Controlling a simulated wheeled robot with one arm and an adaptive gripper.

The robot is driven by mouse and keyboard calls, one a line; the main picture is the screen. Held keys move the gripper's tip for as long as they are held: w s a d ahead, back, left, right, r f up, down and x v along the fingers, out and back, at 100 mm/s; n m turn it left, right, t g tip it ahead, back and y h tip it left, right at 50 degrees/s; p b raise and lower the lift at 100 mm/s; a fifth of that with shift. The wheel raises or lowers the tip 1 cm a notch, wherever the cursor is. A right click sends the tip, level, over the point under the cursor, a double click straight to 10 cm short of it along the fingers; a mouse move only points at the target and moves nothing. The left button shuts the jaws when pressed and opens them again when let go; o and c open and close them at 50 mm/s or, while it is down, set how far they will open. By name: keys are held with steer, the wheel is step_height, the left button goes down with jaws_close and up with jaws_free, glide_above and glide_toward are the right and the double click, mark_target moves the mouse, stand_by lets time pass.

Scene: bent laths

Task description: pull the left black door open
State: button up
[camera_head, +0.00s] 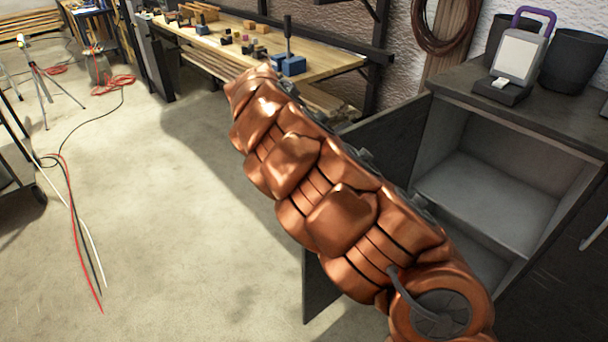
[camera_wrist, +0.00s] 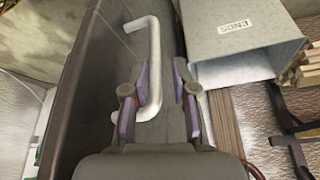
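The left black door (camera_head: 385,130) stands swung wide open from the dark cabinet (camera_head: 470,82), whose shelved inside shows. My copper arm covers much of the door in the head view. In the wrist view the pale bar handle (camera_wrist: 155,62) stands out from the dark door face (camera_wrist: 108,62). My gripper (camera_wrist: 160,105) has its two purple-padded fingers spread apart. The handle's near end lies between them, close to the left finger; I cannot tell whether they touch. The gripper is hidden in the head view.
A wooden workbench (camera_head: 330,62) with blocks and small tools stands behind the arm. A lamp (camera_head: 518,55) and dark pots (camera_head: 572,60) stand on the cabinet. A grey box marked ENDS (camera_wrist: 245,50) is right of the handle. Floor at left is largely clear, with cables (camera_head: 72,220).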

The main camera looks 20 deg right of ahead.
steer(key=shift+o, duration=0.4)
steer(key=shift+f, duration=0.1)
steer(key=v, duration=1.2)
steer(key=shift+d, duration=0.1)
